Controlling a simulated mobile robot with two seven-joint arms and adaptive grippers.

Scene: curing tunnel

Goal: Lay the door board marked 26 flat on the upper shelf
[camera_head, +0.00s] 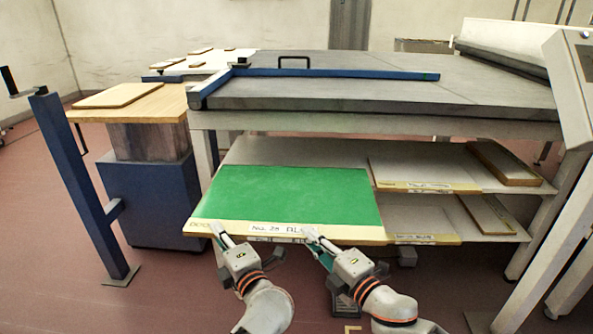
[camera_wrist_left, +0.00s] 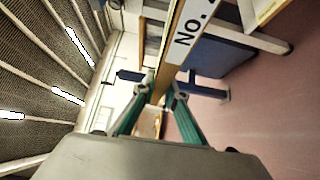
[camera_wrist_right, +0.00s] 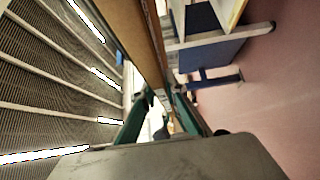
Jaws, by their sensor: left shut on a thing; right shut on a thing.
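The door board (camera_head: 285,195) has a green top and a pale front edge. Its label reads "No. 2" and a second digit too small to tell surely. In the head view it lies about level at the upper shelf (camera_head: 300,152), its front edge towards me. I cannot tell whether it rests fully on the shelf. My left gripper (camera_head: 216,230) is shut on the front edge near its left corner. My right gripper (camera_head: 310,235) is shut on the same edge further right. The edge also shows in the left wrist view (camera_wrist_left: 172,50) and right wrist view (camera_wrist_right: 140,35).
Labelled boards lie to the right on the upper shelf (camera_head: 415,175) and lower shelf (camera_head: 425,225). The grey table top (camera_head: 380,95) with a blue frame is above. A blue post (camera_head: 80,185) and a blue stand (camera_head: 150,195) with a wooden top are at left.

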